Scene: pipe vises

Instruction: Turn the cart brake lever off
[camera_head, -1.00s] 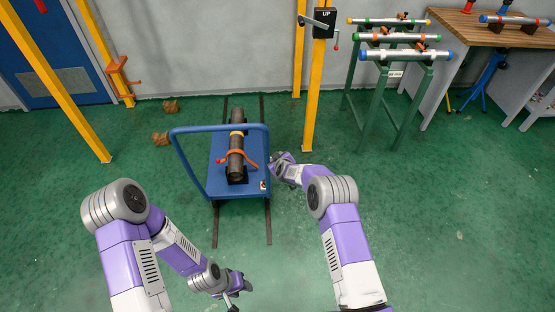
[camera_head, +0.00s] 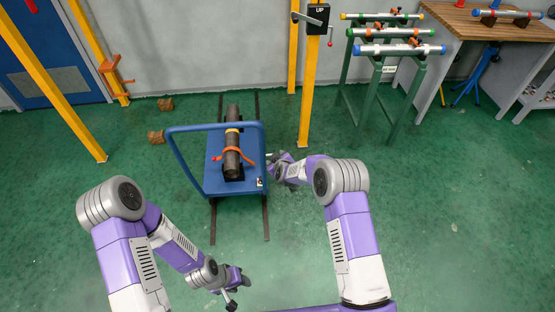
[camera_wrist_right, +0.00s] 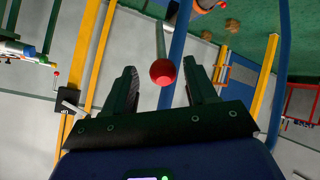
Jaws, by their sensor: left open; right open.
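The blue cart (camera_head: 215,185) stands on two dark floor rails with a dark pipe (camera_head: 232,150) strapped on it. In the right wrist view, a thin grey lever with a red ball knob (camera_wrist_right: 163,72) shows between the two dark fingers of my right gripper (camera_wrist_right: 160,82). The fingers are open, one on each side of the knob, with gaps showing. In the head view my right gripper (camera_head: 276,162) is at the cart's right edge, and the lever is hard to make out there. My left gripper (camera_head: 237,292) is open and empty above the floor, in front of the cart.
A yellow post (camera_head: 310,90) with a crank box marked UP (camera_head: 318,17) stands behind my right gripper. Green stands with pipes (camera_head: 385,50) and a wooden workbench (camera_head: 480,25) are at the back right. Green floor is clear at the right and front.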

